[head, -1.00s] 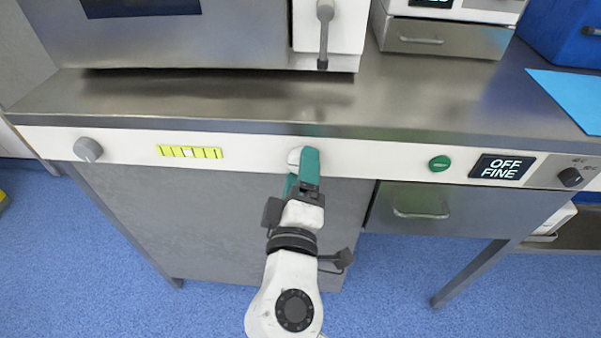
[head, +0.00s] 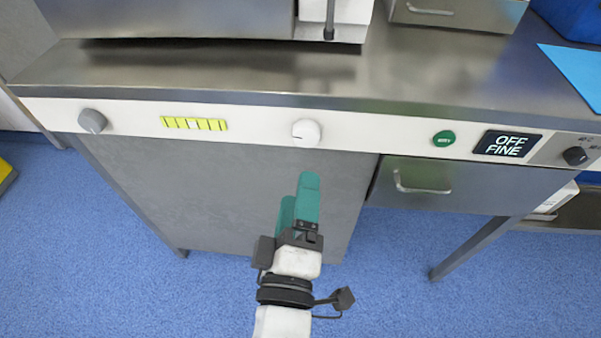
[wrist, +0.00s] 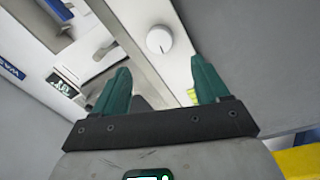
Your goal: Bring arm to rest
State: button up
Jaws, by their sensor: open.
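My gripper (head: 298,202) has green fingers and is in front of the grey cabinet panel, below the white knob (head: 306,132) on the table's front strip. In the wrist view my gripper (wrist: 164,88) is open, its two fingers apart with nothing between them. The white knob (wrist: 159,39) shows beyond the fingertips there, clear of both. In the head view the gripper and the knob are apart.
The steel table (head: 200,75) with its white front strip lies ahead. A grey knob (head: 92,121), a yellow scale (head: 194,124), a green button (head: 444,139), an OFF FINE display (head: 507,144) and a black knob (head: 575,156) sit on it. A drawer (head: 465,185) is at right.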

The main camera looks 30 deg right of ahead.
jog(key=shift+s+a, duration=0.25)
jog(key=shift+s, duration=0.15)
jog(key=s+d+f+m+g+y, duration=0.35)
jog(key=d+f+g, duration=0.45)
jog(key=d+f, duration=0.65)
jog(key=s+f+m+g+y, duration=0.3)
jog(key=s+f+g+y, duration=0.4)
jog(key=s+f, duration=0.45)
notch_tip(320, 180, up, 20)
jog(key=t+p, duration=0.1)
jog(key=p, duration=1.9)
jog(key=shift+w+f+y, duration=0.15)
jog(key=shift+w+y, duration=0.2)
jog(key=shift+a, duration=0.1)
